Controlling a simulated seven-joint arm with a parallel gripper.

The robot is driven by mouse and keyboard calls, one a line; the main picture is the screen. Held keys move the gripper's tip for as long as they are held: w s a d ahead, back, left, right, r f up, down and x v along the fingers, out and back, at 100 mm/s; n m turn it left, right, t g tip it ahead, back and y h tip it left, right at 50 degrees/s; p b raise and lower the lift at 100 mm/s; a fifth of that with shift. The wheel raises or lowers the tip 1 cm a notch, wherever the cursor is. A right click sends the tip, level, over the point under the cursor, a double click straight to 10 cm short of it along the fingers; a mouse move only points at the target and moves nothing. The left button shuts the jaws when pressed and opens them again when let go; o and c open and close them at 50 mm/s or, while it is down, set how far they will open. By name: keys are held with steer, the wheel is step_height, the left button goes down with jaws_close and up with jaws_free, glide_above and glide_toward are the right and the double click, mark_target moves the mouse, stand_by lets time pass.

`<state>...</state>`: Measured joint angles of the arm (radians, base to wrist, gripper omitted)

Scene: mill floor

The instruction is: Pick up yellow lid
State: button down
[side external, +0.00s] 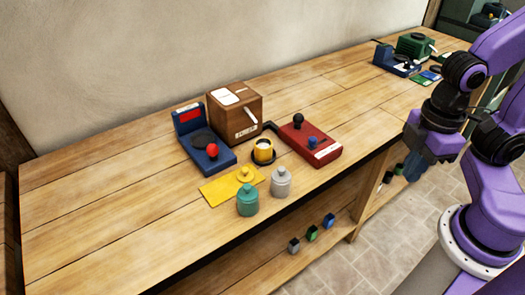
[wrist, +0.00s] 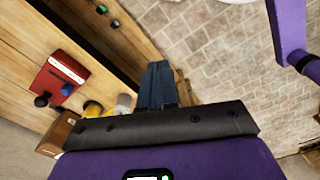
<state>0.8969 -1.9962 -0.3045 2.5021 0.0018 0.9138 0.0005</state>
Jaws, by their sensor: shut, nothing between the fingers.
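The yellow lid (side external: 246,174), round with a small knob, lies on a yellow mat (side external: 222,189) near the bench's front edge. An open yellow pot (side external: 263,150) stands just behind it on a dark round base; in the wrist view a yellow thing (wrist: 93,108) partly shows above my gripper body. A lidded teal jar (side external: 247,201) and a lidded grey jar (side external: 281,182) stand in front and to the right of the lid. My gripper (side external: 413,170) is shut and empty, far right of the lid, off the bench's front edge. Its blue fingers (wrist: 158,68) are together in the wrist view.
A red box (side external: 311,142) with knobs is to the right. Small coloured blocks (side external: 312,234) sit on the lower shelf. The bench's left part is clear.

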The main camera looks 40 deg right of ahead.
steer(key=shift+c, duration=1.9)
jaws_free()
steer(key=m+y, duration=0.1)
steer(key=m, duration=3.2)
glide_above(246, 169)
step_height(246, 169, down, 13)
steer(key=shift+s+a+r, duration=0.1)
steer(key=f, duration=0.4)
steer(key=shift+d+f, duration=0.2)
steer(key=shift+f, duration=0.05)
steer(key=shift+a+f, duration=0.1)
steer(key=shift+f, duration=0.4)
